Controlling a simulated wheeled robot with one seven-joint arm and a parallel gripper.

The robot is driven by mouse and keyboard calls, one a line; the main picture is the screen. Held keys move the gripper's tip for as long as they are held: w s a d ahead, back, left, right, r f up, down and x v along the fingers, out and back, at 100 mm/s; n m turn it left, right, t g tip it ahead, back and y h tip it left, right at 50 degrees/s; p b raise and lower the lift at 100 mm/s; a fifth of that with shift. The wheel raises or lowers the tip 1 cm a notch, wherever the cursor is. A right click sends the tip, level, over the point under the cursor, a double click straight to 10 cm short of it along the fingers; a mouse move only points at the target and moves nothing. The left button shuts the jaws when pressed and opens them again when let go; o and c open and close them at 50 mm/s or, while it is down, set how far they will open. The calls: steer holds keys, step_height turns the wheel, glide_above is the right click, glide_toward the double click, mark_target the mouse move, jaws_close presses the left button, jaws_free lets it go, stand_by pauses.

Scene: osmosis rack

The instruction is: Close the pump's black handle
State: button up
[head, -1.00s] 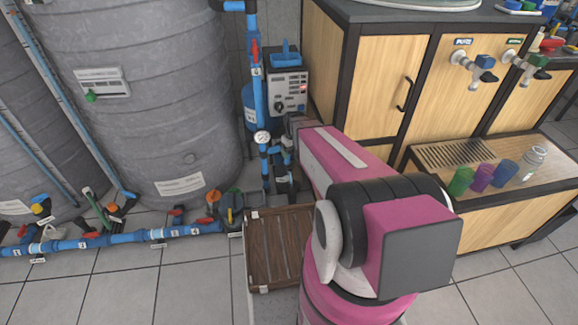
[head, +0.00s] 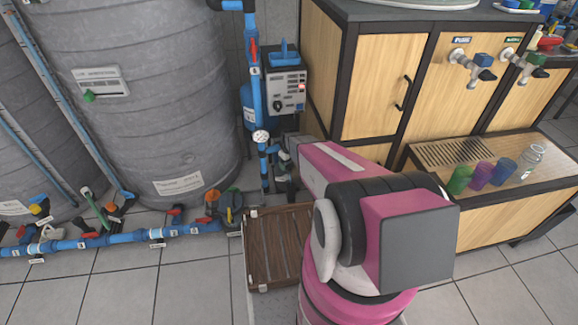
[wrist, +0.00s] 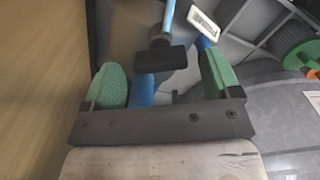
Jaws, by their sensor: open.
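In the wrist view my gripper (wrist: 163,72) is open, with a green pad on each side. A black block-like handle (wrist: 165,57) shows between and just beyond the pads, with a gap on both sides. A blue pipe (wrist: 144,90) passes below it, and a thin blue pipe with a white "PRIME" tag (wrist: 203,22) is behind. In the head view my forearm hides most of my gripper, which is low beside the blue vertical pipe (head: 257,95). The pump's grey box (head: 288,90) stands behind that pipe. I cannot make out the black handle there.
A large grey tank (head: 140,110) stands left of the pipe. A wooden cabinet (head: 380,90) is close on the right and shows as a wall (wrist: 40,90) in the wrist view. A slatted wooden crate (head: 262,262) and floor pipes (head: 120,238) lie below.

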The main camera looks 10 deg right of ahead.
steer(key=shift+f, duration=0.75)
steer(key=c, duration=0.9)
steer(key=shift+m, duration=0.3)
steer(key=m, duration=1.7)
steer(key=shift+m, duration=0.4)
steer(key=m, duration=0.5)
steer(key=shift+m, duration=0.3)
